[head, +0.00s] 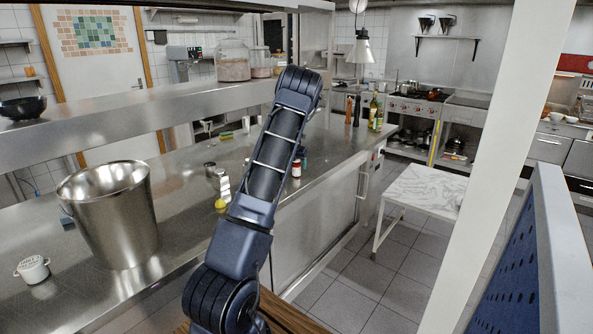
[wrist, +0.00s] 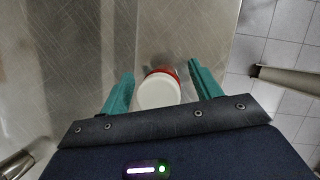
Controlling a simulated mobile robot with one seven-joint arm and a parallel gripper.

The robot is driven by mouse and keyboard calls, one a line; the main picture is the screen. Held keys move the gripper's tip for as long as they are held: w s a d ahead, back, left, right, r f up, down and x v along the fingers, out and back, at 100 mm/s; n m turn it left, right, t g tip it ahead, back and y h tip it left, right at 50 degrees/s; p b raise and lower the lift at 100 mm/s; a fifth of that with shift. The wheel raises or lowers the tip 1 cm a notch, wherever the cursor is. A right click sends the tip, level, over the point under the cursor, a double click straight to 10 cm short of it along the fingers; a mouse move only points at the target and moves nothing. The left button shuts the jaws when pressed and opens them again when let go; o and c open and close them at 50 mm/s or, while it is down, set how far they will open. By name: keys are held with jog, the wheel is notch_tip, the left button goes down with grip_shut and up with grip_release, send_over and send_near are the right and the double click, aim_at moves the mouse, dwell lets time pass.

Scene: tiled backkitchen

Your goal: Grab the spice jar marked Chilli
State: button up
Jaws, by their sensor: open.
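A small jar with a white round lid and a red band (wrist: 158,92) stands on the steel counter in the wrist view, seen from above. It is between the two teal fingers of my gripper (wrist: 161,70), with a gap visible on the right side. My gripper is open. In the head view a small red and white jar (head: 296,169) stands on the counter just right of my arm. My gripper is mostly hidden behind the arm there. No marking on the jar is readable, so I cannot tell if it says Chilli.
The steel counter (head: 310,215) ends close to the jar's right, with tiled floor beyond. Small shakers (head: 222,182) and a yellow item (head: 220,204) stand left of my arm. A large steel bucket (head: 112,215) is further left. Bottles (head: 373,108) stand at the back right.

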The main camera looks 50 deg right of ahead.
jog(key=c, duration=1.1)
jog(key=shift+r, duration=0.1)
